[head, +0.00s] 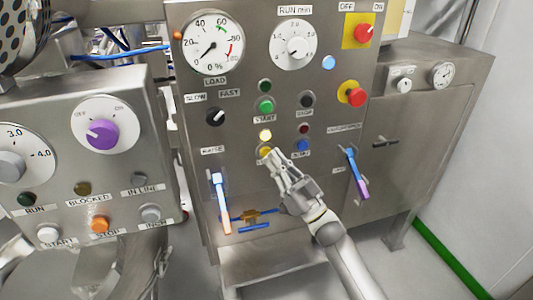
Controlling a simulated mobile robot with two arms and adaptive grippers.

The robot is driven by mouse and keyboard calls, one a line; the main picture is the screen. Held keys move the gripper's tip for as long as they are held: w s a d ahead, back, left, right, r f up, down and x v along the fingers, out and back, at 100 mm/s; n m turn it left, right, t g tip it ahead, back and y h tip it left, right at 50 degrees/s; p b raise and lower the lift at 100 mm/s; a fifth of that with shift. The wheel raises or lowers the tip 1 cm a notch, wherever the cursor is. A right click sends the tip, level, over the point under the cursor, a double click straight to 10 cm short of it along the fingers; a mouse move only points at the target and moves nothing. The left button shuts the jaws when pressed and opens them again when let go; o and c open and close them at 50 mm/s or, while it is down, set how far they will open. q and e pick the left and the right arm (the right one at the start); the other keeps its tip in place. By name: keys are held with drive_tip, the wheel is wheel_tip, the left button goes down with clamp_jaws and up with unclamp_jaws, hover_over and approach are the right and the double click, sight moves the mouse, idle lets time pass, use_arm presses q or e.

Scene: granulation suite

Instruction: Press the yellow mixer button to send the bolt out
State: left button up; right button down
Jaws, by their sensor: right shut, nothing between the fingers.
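The yellow mixer button (264,151) is on the steel control panel, under a lit pale-yellow lamp (265,135). My right gripper (272,158) is shut and empty. Its fingertips are at the button's lower right edge and cover part of it. I cannot tell whether they touch it or whether it is pressed in. A brass-coloured block with blue rods (250,216) sits low on the panel, left of my gripper. It may be the bolt, but I cannot tell for sure. My left gripper is out of view.
A blue button (302,145) and a small dark red lamp (304,129) are close right of the yellow button. Lever handles stand out at left (220,203) and right (356,173). A red emergency stop (353,94) is higher up. Another control box (70,185) stands at left.

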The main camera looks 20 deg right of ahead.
drive_tip(key=shift+w, duration=0.15)
idle(0.4)
drive_tip(key=shift+w, duration=0.3)
drive_tip(key=shift+w+b, duration=0.4)
drive_tip(key=shift+b, duration=0.05)
idle(0.5)
drive_tip(key=shift+s, duration=0.15)
idle(0.3)
drive_tip(key=shift+s+p, duration=0.6)
drive_tip(key=shift+s, duration=0.15)
drive_tip(key=s+p, duration=0.2)
drive_tip(key=s, duration=0.3)
drive_tip(key=shift+d+p, duration=0.1)
drive_tip(key=shift+p, duration=0.25)
